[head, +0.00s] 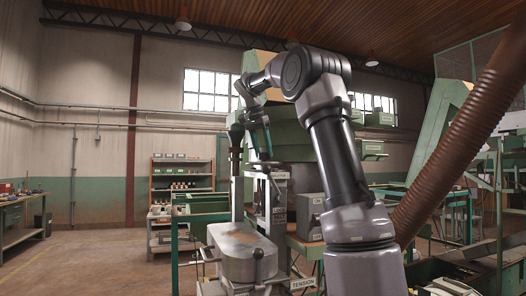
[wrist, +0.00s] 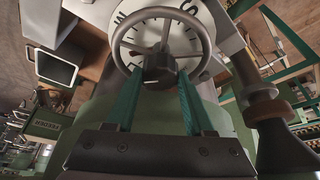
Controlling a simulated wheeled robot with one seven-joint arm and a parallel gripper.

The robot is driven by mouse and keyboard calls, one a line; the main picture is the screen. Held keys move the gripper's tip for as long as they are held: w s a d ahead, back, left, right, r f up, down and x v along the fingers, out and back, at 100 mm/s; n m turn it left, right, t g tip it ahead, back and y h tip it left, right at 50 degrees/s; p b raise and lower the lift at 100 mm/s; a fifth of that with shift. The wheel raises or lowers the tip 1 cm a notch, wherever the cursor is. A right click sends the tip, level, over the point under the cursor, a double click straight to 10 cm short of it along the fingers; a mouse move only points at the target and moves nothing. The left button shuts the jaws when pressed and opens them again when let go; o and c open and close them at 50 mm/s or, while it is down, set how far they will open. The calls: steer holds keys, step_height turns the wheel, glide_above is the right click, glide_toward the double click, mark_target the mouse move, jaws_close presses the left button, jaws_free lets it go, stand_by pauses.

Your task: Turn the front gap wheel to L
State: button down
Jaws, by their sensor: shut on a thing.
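In the wrist view the grey ring-shaped gap wheel (wrist: 205,48) stands in front of a white lettered dial (wrist: 180,33). A dark hub knob (wrist: 158,66) sits at its centre. The letters W and S show at the dial's top edge; the letter at its lower left is partly hidden, and I cannot read the setting. My gripper (wrist: 159,78) has its two green fingers at either side of the knob, shut on the wheel at its hub. In the head view my gripper (head: 260,143) is small, at the green machine, and the wheel cannot be made out.
A thick brown hose (head: 455,140) runs down at right. A shelf rack (head: 180,185) stands behind; open floor lies at left.

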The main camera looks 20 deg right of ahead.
steer(key=shift+n, duration=0.3)
steer(key=shift+s+d+n+t+y, duration=0.1)
steer(key=shift+n+t+y, duration=0.3)
steer(key=shift+n, duration=0.9)
steer(key=shift+n+t+y, duration=0.3)
steer(key=shift+n+y, duration=0.2)
steer(key=shift+n, duration=0.8)
steer(key=shift+c, duration=1.4)
jaws_free()
steer(key=v, duration=1)
steer(key=shift+r, duration=0.4)
steer(key=shift+s, duration=0.25)
